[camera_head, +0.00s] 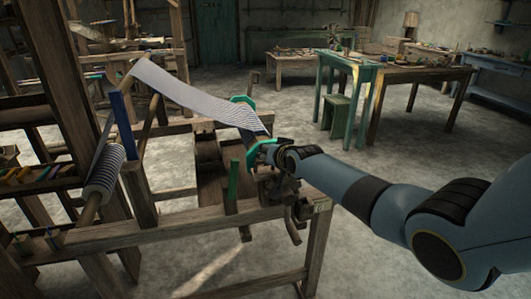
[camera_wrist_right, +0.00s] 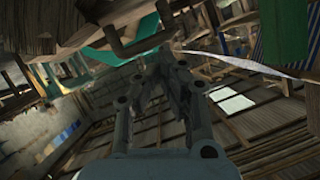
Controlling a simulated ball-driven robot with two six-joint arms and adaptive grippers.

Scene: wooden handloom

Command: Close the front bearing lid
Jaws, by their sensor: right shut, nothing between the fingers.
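A curved green piece, which looks like the front bearing lid (camera_head: 261,149), is at the near end of the striped cloth roll on the loom. My right gripper (camera_head: 277,153) is right beside it, shut and empty. I cannot tell whether they touch or how far the lid is closed. In the right wrist view the gripper (camera_wrist_right: 163,62) has its fingers together, and a green part (camera_wrist_right: 125,50) lies just left of the tips. A second green curved piece (camera_head: 241,99) is at the far end. My left gripper is not in view.
The wooden loom frame (camera_head: 190,217) fills the left and middle. A green upright (camera_head: 233,180) stands left of my right gripper. Striped cloth (camera_head: 195,97) stretches up to the left. A green table (camera_head: 345,68) and stool stand behind, with open floor between.

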